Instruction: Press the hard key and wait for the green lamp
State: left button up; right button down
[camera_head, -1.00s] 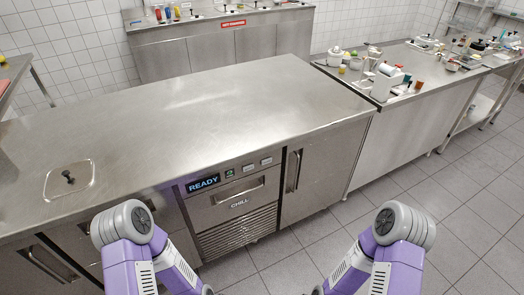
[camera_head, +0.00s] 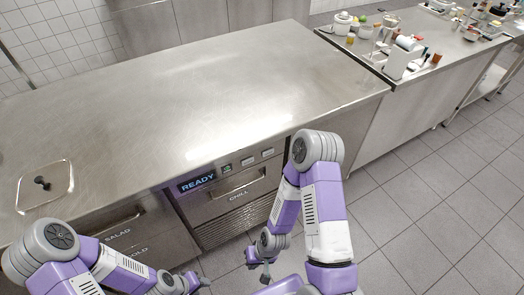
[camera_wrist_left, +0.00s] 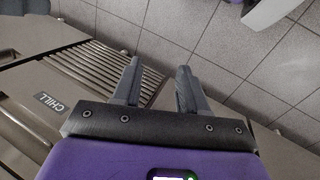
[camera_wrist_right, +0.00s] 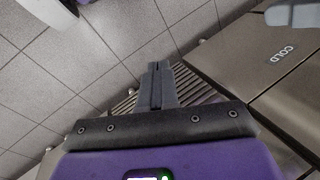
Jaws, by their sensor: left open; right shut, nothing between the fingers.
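The chiller front panel carries a blue-lit display (camera_head: 197,182) reading READY. Right of it are three small keys in a row: a left key (camera_head: 226,169) with a greenish mark, a middle key (camera_head: 247,161) and a right key (camera_head: 267,153). Their labels are too small to read, so I cannot tell which is the hard key. I cannot make out a separate green lamp. My left gripper (camera_head: 203,284) is open and empty, low in front of the cabinet; it also shows in the left wrist view (camera_wrist_left: 160,82). My right gripper (camera_head: 257,265) is shut and empty below the panel, also in the right wrist view (camera_wrist_right: 158,78).
A drawer marked CHILL (camera_head: 240,190) and a vent grille (camera_head: 232,222) lie below the keys. Drawers marked SALAD (camera_head: 118,232) and COLD stand left. The steel worktop (camera_head: 180,100) is bare except for a lidded inset (camera_head: 45,188). A cluttered counter (camera_head: 440,62) is at right.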

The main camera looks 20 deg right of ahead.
aim_at(268, 152)
pick_arm(q)
jog(key=shift+o, duration=1.1)
pick_arm(e)
jog(key=w+d+r+t+h+b, duration=0.25)
jog(key=w+d+t, duration=0.2)
jog(key=w, duration=0.25)
jog(key=w+d+r+t+h+b, duration=0.1)
jog(key=w+d+r+t+h, duration=0.3)
jog(key=w, duration=0.4)
pick_arm(q)
notch_tip(268, 152, down, 6)
jog(key=shift+r+b, duration=0.1)
jog(key=shift+b, duration=1.1)
pick_arm(e)
jog(key=w+d+r+t+h, duration=0.1)
jog(key=d+r+t+h, duration=0.1)
jog(key=d+r+h, duration=0.5)
jog(key=d+r, duration=0.3)
jog(key=d, duration=0.1)
jog(key=shift+w+r, duration=0.25)
pick_arm(q)
jog(key=shift+r+p, duration=0.2)
jog(key=shift+p, duration=0.1)
pick_arm(e)
jog(key=w, duration=0.8)
jog(key=shift+w+a, duration=0.3)
jog(key=shift+w, duration=0.1)
